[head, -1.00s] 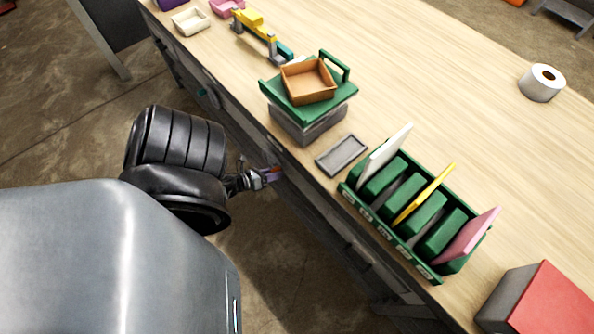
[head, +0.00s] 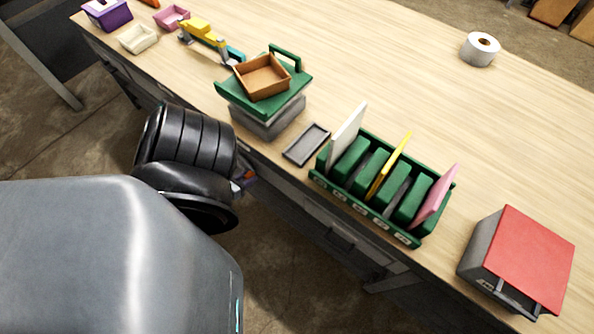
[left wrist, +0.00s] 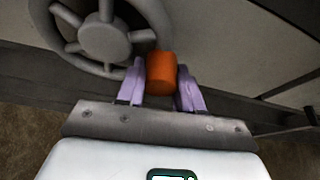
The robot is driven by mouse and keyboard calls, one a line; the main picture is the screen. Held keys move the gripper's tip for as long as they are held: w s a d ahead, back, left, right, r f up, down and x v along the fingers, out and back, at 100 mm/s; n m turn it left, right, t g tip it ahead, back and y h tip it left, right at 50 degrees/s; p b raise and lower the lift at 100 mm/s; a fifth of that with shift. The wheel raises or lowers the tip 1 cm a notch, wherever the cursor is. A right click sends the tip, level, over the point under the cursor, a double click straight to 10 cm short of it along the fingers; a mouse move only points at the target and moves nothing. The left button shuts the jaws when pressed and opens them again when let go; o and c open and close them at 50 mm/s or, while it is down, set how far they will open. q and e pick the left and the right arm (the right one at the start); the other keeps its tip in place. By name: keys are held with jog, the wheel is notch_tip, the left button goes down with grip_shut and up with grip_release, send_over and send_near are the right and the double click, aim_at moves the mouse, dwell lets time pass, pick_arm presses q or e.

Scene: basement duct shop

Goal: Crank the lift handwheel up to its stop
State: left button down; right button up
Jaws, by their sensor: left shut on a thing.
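In the left wrist view the grey lift handwheel (left wrist: 103,37) shows at the upper left, with a round hub and spokes. Its orange knob (left wrist: 161,74) sits between the two purple fingers of my left gripper (left wrist: 161,88), which is shut on it. In the head view my left gripper (head: 244,180) shows only in part at the front edge of the bench, mostly hidden behind my own black arm. The handwheel is hidden in the head view. My right gripper is in neither view.
The wooden bench (head: 380,55) carries a green-topped box (head: 232,97) with a brown tray (head: 262,90), a small grey tray (head: 306,143), a green rack (head: 362,207) with upright panels, a red-topped box (head: 535,255) and a white roll (head: 480,49). Drawers line the bench front.

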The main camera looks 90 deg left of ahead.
pick_arm(q)
jog(key=shift+f, duration=0.3)
jog(key=c, duration=1.1)
grip_release()
jog(key=shift+o, duration=0.4)
jog(key=shift+r, duration=0.1)
jog(key=shift+s+d+r, duration=0.1)
jog(key=shift+s+r, duration=0.05)
jog(key=p+v, duration=0.1)
jog(key=v, duration=0.9)
jog(key=shift+d+p, duration=0.2)
jog(key=shift+p, duration=0.2)
